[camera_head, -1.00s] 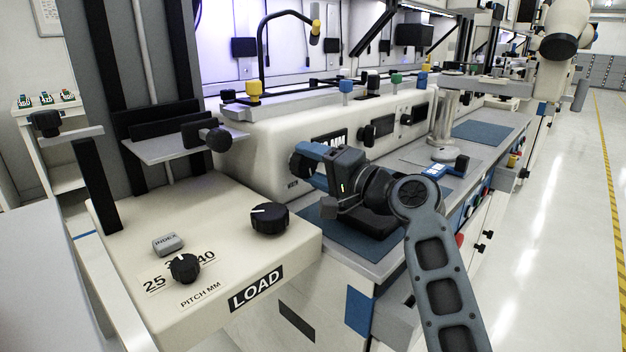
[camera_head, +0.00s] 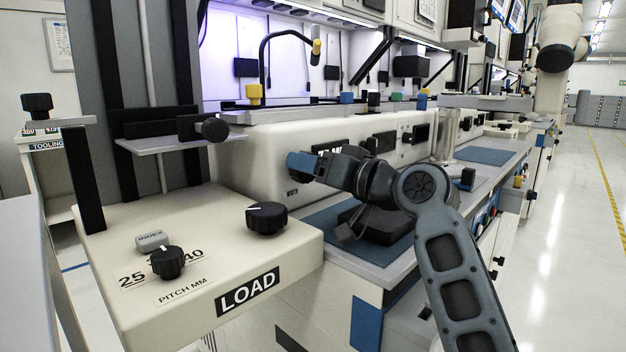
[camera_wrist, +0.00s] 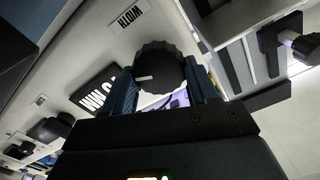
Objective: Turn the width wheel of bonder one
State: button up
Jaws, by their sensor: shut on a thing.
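The width wheel (camera_wrist: 160,68) is a black ribbed knob with a white mark on its face. It sits on the pale front panel near the WIDTH label (camera_wrist: 130,16). My gripper (camera_wrist: 163,85) is shut on the wheel, with one blue finger on each side of it in the wrist view. In the head view my gripper (camera_head: 299,165) reaches left to the panel of the nearest bonder (camera_head: 258,152). The small WIDTH label (camera_head: 293,192) shows just below the gripper.
The cream LOAD unit (camera_head: 215,255) stands at front left, with a large black knob (camera_head: 266,218), a pitch knob (camera_head: 168,262) and a grey INDEX button (camera_head: 152,240). A blue mat (camera_head: 330,222) lies under my wrist. The aisle floor (camera_head: 560,230) at right is clear.

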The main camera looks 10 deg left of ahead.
jog(key=shift+f+n+b, duration=0.2)
jog(key=shift+n+b, duration=0.3)
jog(key=shift+n, duration=0.3)
jog(key=o, duration=1.1)
jog(key=shift+r, duration=0.15)
jog(key=shift+c, duration=0.2)
jog(key=shift+p+v, duration=0.6)
jog(key=shift+v, duration=3.3)
